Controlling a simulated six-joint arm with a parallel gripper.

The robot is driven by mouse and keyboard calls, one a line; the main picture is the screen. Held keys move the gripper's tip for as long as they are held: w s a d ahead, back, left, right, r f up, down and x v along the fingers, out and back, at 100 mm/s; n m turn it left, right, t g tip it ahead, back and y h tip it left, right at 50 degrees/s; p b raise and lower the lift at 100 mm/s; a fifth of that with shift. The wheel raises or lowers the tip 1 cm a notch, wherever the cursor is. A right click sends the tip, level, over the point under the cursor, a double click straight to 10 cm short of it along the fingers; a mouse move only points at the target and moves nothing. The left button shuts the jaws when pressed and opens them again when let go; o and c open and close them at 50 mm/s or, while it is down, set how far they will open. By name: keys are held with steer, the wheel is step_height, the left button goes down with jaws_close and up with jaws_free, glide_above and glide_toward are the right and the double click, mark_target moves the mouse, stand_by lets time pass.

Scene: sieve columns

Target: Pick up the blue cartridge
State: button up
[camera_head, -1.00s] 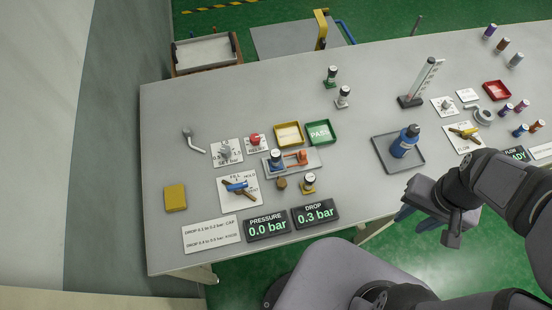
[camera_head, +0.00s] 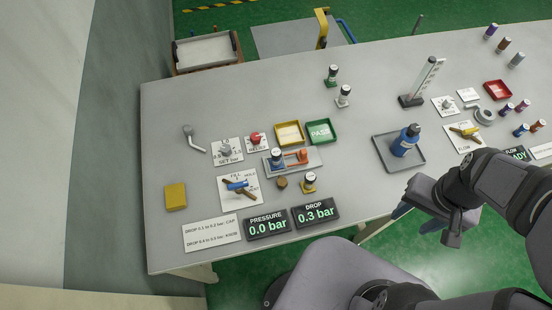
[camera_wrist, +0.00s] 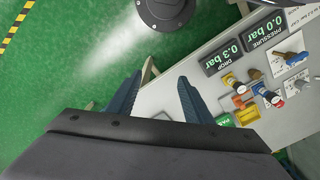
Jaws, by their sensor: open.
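The blue cartridge (camera_head: 277,158), with a dark top and white label, stands upright in a grey fixture beside an orange clamp (camera_head: 299,157). It also shows in the wrist view (camera_wrist: 271,98), right of my fingers. My gripper (camera_head: 402,212) is beyond the table's front edge, right of and well apart from the cartridge. In the wrist view its two blue fingers (camera_wrist: 160,77) are spread, with nothing between them.
A yellow-based cartridge (camera_head: 309,182) and a brown knob (camera_head: 282,183) stand in front of the fixture. Yellow (camera_head: 289,134) and green (camera_head: 319,132) trays lie behind it. Pressure (camera_head: 267,223) and drop (camera_head: 315,213) displays line the front.

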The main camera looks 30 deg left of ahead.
steer(key=w+a+f+b, duration=0.2)
steer(key=w+a, duration=0.5)
steer(key=a, duration=0.1)
steer(key=m+b, duration=0.3)
steer(key=b, duration=0.1)
glide_above(276, 152)
steer(key=f, duration=0.9)
steer(key=shift+s+d+f, duration=0.1)
steer(key=shift+s+d, duration=0.1)
steer(key=shift+d, duration=0.1)
steer(key=shift+w+a+f+p, duration=0.15)
steer(key=shift+f+p, duration=0.65)
steer(key=shift+f, duration=1.05)
steer(key=shift+w+a+f+p, duration=0.1)
steer(key=shift+f+p, duration=0.7)
steer(key=shift+f, duration=1)
